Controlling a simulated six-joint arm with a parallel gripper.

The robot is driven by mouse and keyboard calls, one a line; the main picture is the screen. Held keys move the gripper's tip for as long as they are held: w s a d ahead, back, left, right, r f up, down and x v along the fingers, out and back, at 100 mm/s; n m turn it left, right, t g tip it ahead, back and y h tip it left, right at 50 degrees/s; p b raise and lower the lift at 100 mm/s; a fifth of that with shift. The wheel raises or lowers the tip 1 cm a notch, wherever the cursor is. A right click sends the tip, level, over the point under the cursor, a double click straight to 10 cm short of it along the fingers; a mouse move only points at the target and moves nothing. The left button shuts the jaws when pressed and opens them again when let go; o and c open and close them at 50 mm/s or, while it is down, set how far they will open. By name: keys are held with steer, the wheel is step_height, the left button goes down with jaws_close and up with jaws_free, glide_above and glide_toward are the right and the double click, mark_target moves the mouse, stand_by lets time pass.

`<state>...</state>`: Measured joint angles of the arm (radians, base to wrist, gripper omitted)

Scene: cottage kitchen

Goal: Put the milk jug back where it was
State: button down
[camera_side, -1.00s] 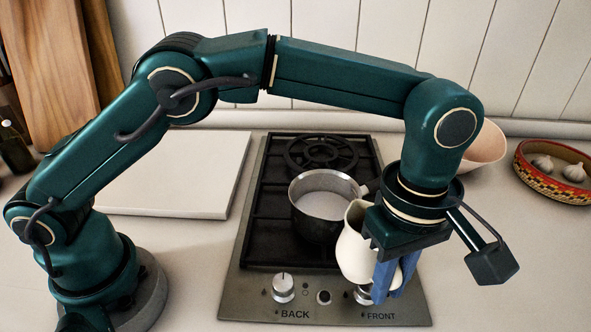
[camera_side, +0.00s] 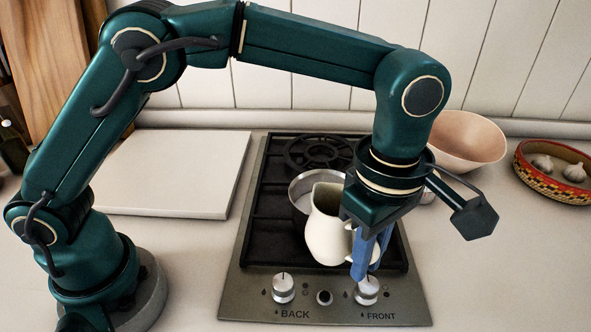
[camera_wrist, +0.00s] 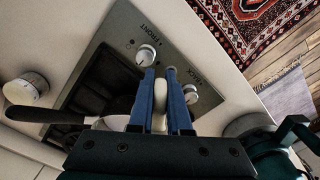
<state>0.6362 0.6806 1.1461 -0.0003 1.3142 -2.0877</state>
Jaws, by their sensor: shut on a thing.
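The cream milk jug (camera_side: 326,228) is upright and held in the air in front of the stove in the side view. My gripper (camera_side: 364,262) has its blue fingers shut on the jug's handle, at the jug's right side. In the wrist view the pale handle (camera_wrist: 160,95) shows between the two blue fingers of my gripper (camera_wrist: 162,85). The jug partly hides a metal saucepan (camera_side: 297,190) standing on the stove behind it.
The stove (camera_side: 240,285) has knobs (camera_side: 284,288) along its front. A white board (camera_side: 180,170) lies left of it. A pink bowl (camera_side: 468,140) and a patterned bowl (camera_side: 560,185) with garlic stand at the right.

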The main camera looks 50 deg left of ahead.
mark_target(346, 230)
steer(key=a+r+n, duration=0.1)
steer(key=a+n, duration=0.1)
steer(key=a+r+n, duration=0.1)
steer(key=shift+s+a+r+n, duration=0.2)
steer(key=shift+s+r+n, duration=0.05)
steer(key=shift+r+n, duration=0.15)
steer(key=w+a+r+n, duration=0.1)
steer(key=w+a+n, duration=0.1)
steer(key=a, duration=0.8)
steer(key=w+a+r+n, duration=0.1)
steer(key=w+a+n, duration=0.1)
steer(key=a, duration=0.8)
steer(key=s+a+r+n, duration=0.1)
steer(key=s+a, duration=0.4)
steer(key=a, duration=0.4)
steer(key=s+a+n, duration=0.2)
steer(key=s+a, duration=0.2)
steer(key=a, duration=0.5)
steer(key=shift+w+d+f, duration=1.2)
steer(key=shift+w+f, duration=0.2)
steer(key=shift+f, duration=0.35)
steer(key=shift+w+d+f, duration=1.2)
steer(key=shift+w+f, duration=0.15)
steer(key=shift+f, duration=0.4)
steer(key=shift+w+d+f, duration=1.2)
steer(key=shift+w+f, duration=0.2)
steer(key=shift+f, duration=0.35)
steer(key=shift+f, duration=0.1)
